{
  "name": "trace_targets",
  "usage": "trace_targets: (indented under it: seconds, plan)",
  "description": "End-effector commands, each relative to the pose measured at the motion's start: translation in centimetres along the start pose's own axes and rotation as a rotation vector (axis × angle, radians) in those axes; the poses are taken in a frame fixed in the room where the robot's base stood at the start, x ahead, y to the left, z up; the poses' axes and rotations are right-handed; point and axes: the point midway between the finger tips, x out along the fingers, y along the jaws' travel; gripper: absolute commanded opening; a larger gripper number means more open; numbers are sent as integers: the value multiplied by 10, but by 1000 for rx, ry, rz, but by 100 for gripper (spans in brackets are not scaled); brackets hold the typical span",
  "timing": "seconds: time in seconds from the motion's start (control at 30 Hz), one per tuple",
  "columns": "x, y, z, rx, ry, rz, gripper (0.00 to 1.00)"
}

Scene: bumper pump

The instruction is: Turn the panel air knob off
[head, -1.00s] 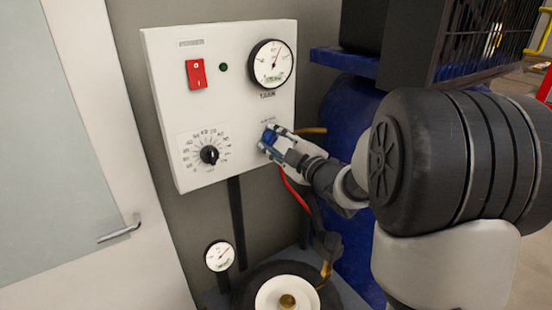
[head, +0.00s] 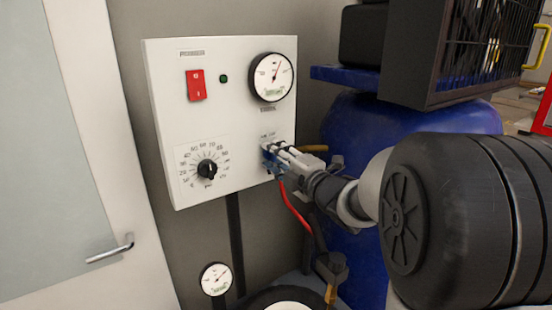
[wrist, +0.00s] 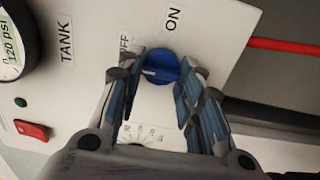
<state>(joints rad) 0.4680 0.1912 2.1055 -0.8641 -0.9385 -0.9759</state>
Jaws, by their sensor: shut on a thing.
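The white control panel (head: 232,125) is on the wall in the head view. The blue air knob (wrist: 160,68) sits between the ON label (wrist: 172,19) and the partly covered OFF label (wrist: 124,45) in the wrist view. A white line on the knob's face points to the left in that view. My gripper (wrist: 160,80) is shut on the knob, with one finger on each side of it. In the head view my gripper (head: 270,155) reaches the panel's lower right from the right and hides most of the knob.
The panel also bears a red power switch (head: 196,85), a green light (head: 223,79), a tank gauge (head: 271,77) and a black dial (head: 207,169). A red hose (head: 295,206) hangs below. A blue tank (head: 400,125) stands close on the right, and a door (head: 55,150) on the left.

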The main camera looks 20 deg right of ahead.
Motion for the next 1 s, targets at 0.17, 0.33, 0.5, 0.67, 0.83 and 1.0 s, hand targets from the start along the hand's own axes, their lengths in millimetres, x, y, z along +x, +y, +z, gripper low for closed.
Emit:
trace_targets:
  seconds: [0.17,0.33,0.5,0.67,0.83,1.0]
  plan:
    - [0,0,0,-8,0,1,10]
    - [0,0,0,-8,1,1,10]
    - [0,0,0,-7,1,1,41]
    - [0,0,0,-6,0,1,52]
    - [0,0,0,-5,0,1,54]
    - [-1,0,0,-5,0,1,54]
